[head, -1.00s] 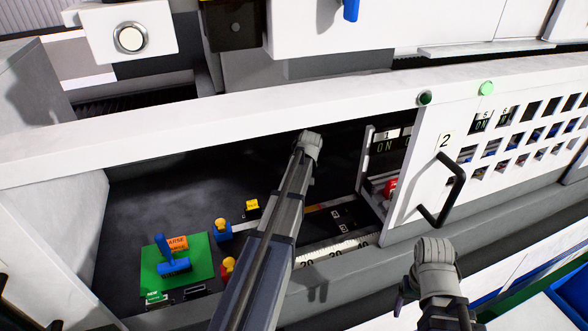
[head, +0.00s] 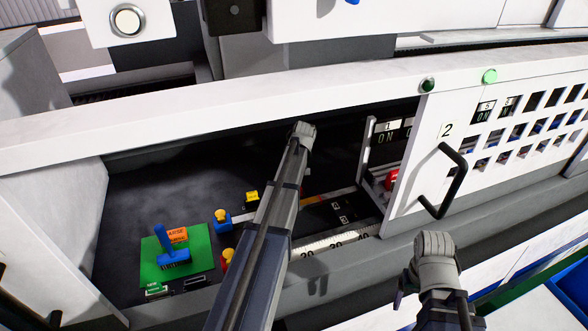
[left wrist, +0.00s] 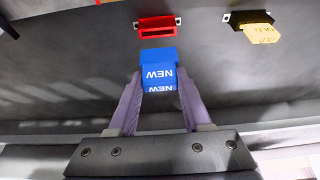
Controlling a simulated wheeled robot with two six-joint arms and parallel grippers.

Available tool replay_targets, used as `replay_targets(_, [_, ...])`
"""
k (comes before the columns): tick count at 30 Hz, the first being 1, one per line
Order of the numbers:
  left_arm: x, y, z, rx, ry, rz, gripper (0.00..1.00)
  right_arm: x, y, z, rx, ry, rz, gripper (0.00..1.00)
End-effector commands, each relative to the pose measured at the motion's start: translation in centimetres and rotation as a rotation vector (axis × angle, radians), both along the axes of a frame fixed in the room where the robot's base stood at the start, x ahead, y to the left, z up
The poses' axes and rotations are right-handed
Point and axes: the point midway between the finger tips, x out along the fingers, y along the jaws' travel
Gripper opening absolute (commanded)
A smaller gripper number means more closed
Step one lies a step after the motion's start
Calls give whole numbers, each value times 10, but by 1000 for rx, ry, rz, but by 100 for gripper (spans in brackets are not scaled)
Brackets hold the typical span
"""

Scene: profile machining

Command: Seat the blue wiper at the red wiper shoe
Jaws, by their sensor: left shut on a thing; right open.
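In the left wrist view my left gripper (left wrist: 158,92) is shut on the blue wiper (left wrist: 158,72), a block marked NEW, with one purple finger on each side. The red wiper shoe (left wrist: 156,26), with a dark slot, is on the dark grey surface just beyond the wiper. A narrow gap shows between them in the picture; the wiper is roughly in line with the shoe. In the head view my left arm reaches into the machine opening and its fingers and the wiper are hidden. My right gripper (head: 403,287) is open in front of the machine.
A black holder with a yellow block marked OLD (left wrist: 255,26) stands right of the shoe. In the head view, a green plate (head: 180,262) with a blue brush (head: 172,248) lies left of my arm. The white door (head: 425,165) with a black handle borders the opening.

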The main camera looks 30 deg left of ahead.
Motion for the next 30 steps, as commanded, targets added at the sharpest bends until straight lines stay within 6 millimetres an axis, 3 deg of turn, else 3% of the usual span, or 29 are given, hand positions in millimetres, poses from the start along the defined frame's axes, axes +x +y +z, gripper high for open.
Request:
replay_targets(3, [0, 0, -15, 0, 0, 0, 0, 0, 0, -15, 0, 0, -1, 79])
replay_targets(10, [0, 0, -31, 0, 0, 0, 0, 0, 0, -31, 0, 0, -1, 79])
replay_targets(30, [0, 0, -32, 0, 0, 0, 0, 0, 0, -32, 0, 0, -2, 79])
